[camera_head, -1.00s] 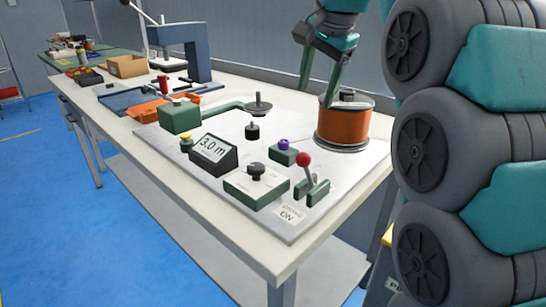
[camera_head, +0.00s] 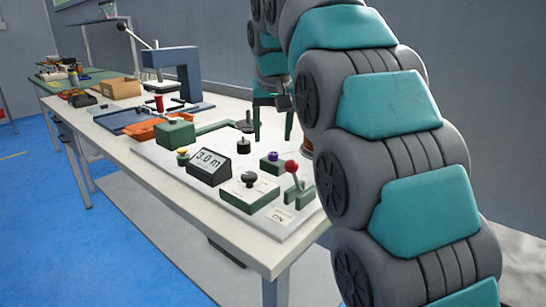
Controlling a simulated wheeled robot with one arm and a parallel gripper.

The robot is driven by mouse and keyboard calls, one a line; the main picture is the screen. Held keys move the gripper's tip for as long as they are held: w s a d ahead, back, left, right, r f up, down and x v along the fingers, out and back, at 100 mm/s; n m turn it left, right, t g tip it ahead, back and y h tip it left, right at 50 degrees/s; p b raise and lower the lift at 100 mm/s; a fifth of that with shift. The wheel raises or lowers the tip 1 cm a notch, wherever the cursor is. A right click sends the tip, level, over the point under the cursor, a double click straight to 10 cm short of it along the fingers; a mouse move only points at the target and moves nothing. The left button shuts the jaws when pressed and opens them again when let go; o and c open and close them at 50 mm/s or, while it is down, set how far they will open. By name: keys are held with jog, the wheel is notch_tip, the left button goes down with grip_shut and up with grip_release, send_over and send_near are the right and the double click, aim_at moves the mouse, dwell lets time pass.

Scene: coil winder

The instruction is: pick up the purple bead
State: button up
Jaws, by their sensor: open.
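The small purple bead (camera_head: 272,156) sits on top of a low green block (camera_head: 271,167) on the coil winder's pale base plate, left of a red-knobbed lever (camera_head: 292,167). My gripper (camera_head: 273,128) points down with its two green fingers spread apart and nothing seen between them. In the picture it is above the bead and appears to be farther back over the plate. I cannot tell the exact gap between the fingertips and the plate. The copper-coloured spool (camera_head: 307,145) is mostly hidden behind my arm.
Left of the bead stand a display reading 3.0 m (camera_head: 209,166), a black knob on a pale box (camera_head: 249,179) and a black post (camera_head: 243,146). A green box with an arm (camera_head: 176,134) is farther left. Beyond are an orange tray (camera_head: 148,130) and a blue press (camera_head: 183,72).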

aim_at(273, 154)
jog(key=shift+s+p+x, duration=0.2)
jog(key=shift+p+x, duration=0.1)
jog(key=shift+x, duration=2.3)
jog(key=shift+d, duration=0.2)
jog(key=shift+c, duration=0.3)
grip_shut()
